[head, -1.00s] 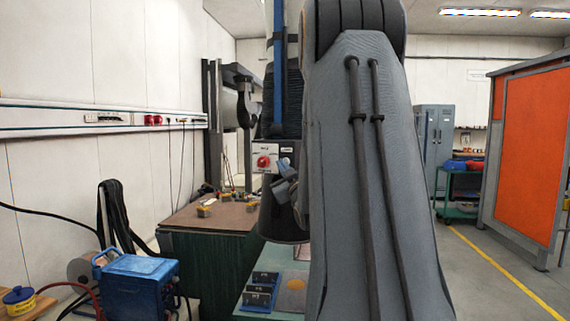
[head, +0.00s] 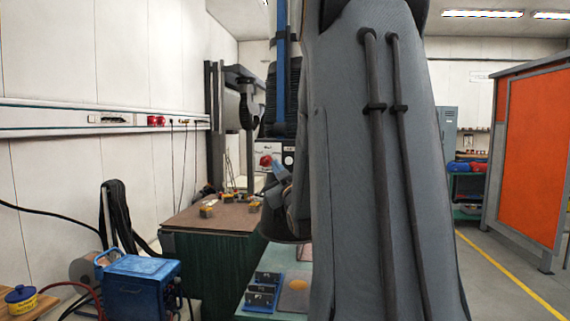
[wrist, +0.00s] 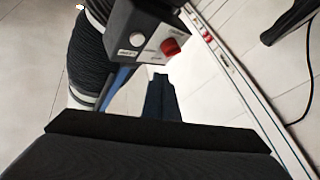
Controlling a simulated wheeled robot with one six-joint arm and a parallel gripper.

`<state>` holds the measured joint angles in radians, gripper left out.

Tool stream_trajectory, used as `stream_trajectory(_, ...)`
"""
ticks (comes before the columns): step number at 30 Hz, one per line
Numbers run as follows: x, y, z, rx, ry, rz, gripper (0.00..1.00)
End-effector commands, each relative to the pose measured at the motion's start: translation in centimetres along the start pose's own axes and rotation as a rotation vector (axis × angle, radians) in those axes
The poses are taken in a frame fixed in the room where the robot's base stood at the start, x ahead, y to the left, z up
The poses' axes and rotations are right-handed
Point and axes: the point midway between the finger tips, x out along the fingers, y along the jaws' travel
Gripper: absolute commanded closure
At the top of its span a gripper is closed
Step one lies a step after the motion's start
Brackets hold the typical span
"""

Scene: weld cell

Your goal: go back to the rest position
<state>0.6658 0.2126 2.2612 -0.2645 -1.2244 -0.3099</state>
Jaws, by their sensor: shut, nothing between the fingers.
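In the wrist view a broad dark part of my gripper (wrist: 160,125) fills the bottom edge. It is shut, with nothing seen held in it. In the head view my large grey arm link stands upright across the middle and right of centre, and the gripper's fingers cannot be made out behind it. A dark part of my arm's far end shows just left of the link, above the green benches.
A brown-topped bench (head: 215,218) holds small yellow-grey blocks. A lower bench (head: 245,298) carries blue fixtures (head: 263,290). A blue machine (head: 140,285) stands at left, an orange screen (head: 530,150) at right. A box with a red knob (wrist: 170,46) shows close in the wrist view.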

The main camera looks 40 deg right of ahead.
Motion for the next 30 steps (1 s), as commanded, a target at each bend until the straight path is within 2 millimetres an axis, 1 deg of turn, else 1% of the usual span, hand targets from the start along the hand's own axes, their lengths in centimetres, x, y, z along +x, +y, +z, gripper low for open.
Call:
stream_trajectory(8, 0.0, 0.0, 0.0, 0.0, -0.001, -0.001, 1.0)
stream_trajectory(11, -0.1, -1.0, 0.4, 0.011, -0.025, -0.018, 1.0)
stream_trajectory(14, -0.6, -4.1, 1.6, 0.044, -0.111, -0.073, 1.0)
stream_trajectory(17, -2.2, -9.2, 3.8, 0.095, -0.263, -0.165, 1.0)
stream_trajectory(18, -3.3, -11.5, 4.7, 0.117, -0.335, -0.207, 1.0)
stream_trajectory(20, -5.3, -14.9, 6.0, 0.145, -0.447, -0.272, 1.0)
stream_trajectory(21, -6.9, -17.1, 6.9, 0.161, -0.521, -0.312, 1.0)
stream_trajectory(23, -9.6, -20.0, 7.9, 0.178, -0.63, -0.373, 1.0)
stream_trajectory(24, -11.6, -21.9, 8.5, 0.188, -0.704, -0.411, 1.0)
stream_trajectory(26, -14.9, -24.4, 9.3, 0.196, -0.814, -0.47, 1.0)
stream_trajectory(27, -17.2, -25.9, 9.7, 0.2, -0.888, -0.506, 1.0)
stream_trajectory(29, -20.8, -27.8, 10.1, 0.198, -0.997, -0.559, 1.0)
stream_trajectory(30, -23.4, -29.0, 10.2, 0.195, -1.071, -0.593, 1.0)
